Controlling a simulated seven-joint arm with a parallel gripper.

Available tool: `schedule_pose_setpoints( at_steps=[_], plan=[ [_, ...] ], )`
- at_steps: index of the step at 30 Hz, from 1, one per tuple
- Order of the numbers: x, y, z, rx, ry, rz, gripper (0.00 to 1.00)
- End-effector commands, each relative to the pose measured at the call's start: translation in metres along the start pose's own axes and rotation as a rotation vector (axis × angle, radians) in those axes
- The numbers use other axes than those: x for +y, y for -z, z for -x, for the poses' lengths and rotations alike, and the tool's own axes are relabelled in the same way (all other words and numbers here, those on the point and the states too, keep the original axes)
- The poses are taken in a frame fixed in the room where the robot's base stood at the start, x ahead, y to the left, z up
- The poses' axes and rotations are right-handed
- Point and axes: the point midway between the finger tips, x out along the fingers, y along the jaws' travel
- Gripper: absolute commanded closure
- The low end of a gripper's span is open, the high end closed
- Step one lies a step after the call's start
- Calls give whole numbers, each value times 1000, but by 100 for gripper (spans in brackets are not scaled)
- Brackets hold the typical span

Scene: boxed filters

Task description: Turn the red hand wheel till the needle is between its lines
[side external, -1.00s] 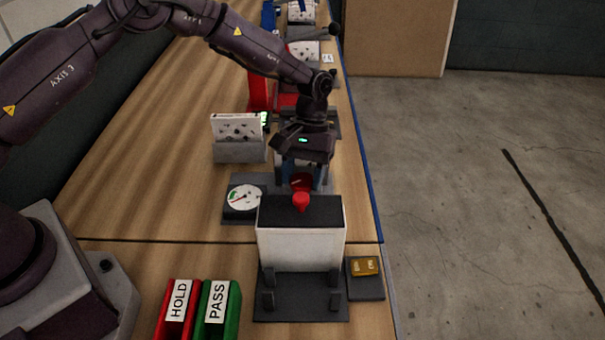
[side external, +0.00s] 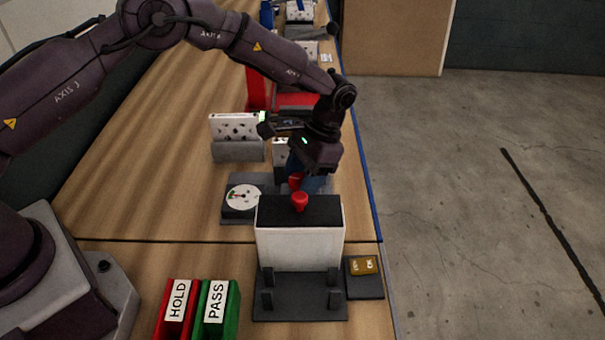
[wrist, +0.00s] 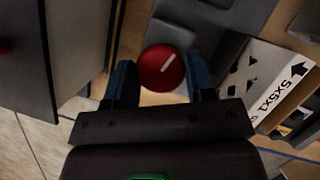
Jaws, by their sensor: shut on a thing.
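The red hand wheel (wrist: 161,68) has a white line across its face and sits between the blue fingers of my gripper (wrist: 160,84) in the wrist view. My gripper is shut on it. In the side view my gripper (side external: 307,182) is low behind the white box, and only part of the hand wheel (side external: 294,182) shows. The round white gauge (side external: 242,202) lies left of it on a dark base, with a green patch at its upper left. Its needle is too small to read exactly against the lines.
A white box (side external: 300,248) with a dark top and a red knob (side external: 299,202) stands just in front of my gripper. A grey holder (side external: 238,151) with a spotted card stands behind the gauge. HOLD (side external: 178,305) and PASS (side external: 216,307) bins are front left. The left tabletop is clear.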

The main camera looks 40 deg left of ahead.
Motion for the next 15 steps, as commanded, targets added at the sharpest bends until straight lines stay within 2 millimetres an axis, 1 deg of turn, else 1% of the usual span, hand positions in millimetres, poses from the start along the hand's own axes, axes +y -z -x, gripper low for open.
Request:
schedule_pose_setpoints(
  at_steps=[6,15],
  plan=[
    [0,0,1,2,16,-36,73],
    [0,0,1,3,18,-41,73]
  ],
)
